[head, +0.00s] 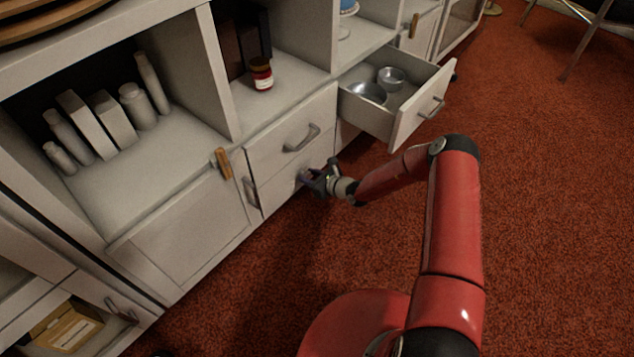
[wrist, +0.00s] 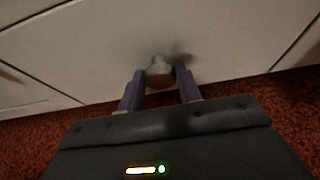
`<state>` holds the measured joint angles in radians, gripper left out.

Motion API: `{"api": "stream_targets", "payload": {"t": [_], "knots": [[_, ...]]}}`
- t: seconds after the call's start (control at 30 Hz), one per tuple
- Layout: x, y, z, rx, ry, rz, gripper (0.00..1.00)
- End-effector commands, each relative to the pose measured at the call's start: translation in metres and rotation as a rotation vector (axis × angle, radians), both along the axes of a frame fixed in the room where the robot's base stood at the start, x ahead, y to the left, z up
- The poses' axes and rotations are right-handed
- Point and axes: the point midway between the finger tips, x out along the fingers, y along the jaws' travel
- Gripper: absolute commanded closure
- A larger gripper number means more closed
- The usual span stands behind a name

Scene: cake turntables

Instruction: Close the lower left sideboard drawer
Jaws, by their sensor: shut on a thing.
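The lower left sideboard drawer (head: 280,192) has a plain white front, below the upper left drawer (head: 265,151). Its front looks about flush with the one above, though my gripper and arm partly cover it, so a small gap cannot be ruled out. My gripper (head: 308,178) is at this lower front, shut on its grey handle. In the wrist view, the handle (wrist: 160,70) shows between the two purple fingers (wrist: 159,88), against the white drawer front (wrist: 100,50).
An upper right drawer (head: 405,128) stands pulled out, with metal bowls (head: 368,93) inside, close above my arm. A cabinet door (head: 185,228) with a wooden-coloured handle (head: 222,163) is to the left.

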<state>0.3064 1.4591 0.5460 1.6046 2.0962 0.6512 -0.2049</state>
Motion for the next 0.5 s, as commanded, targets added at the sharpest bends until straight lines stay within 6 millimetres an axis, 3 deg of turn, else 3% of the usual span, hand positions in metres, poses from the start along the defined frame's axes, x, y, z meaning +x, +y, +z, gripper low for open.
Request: {"api": "stream_targets", "payload": {"t": [0.27, 0.3, 0.43, 0.5], "knots": [[0.0039, 0.0045, 0.0002, 0.002, -0.001, -0.002, 1.0], [0.004, 0.0046, 0.0004, 0.002, -0.001, -0.002, 0.63], [0.0037, 0.0044, 0.0001, 0.002, -0.001, -0.001, 0.46], [0.0033, 0.0041, 0.0, 0.001, 0.0, -0.001, 0.45]]}}
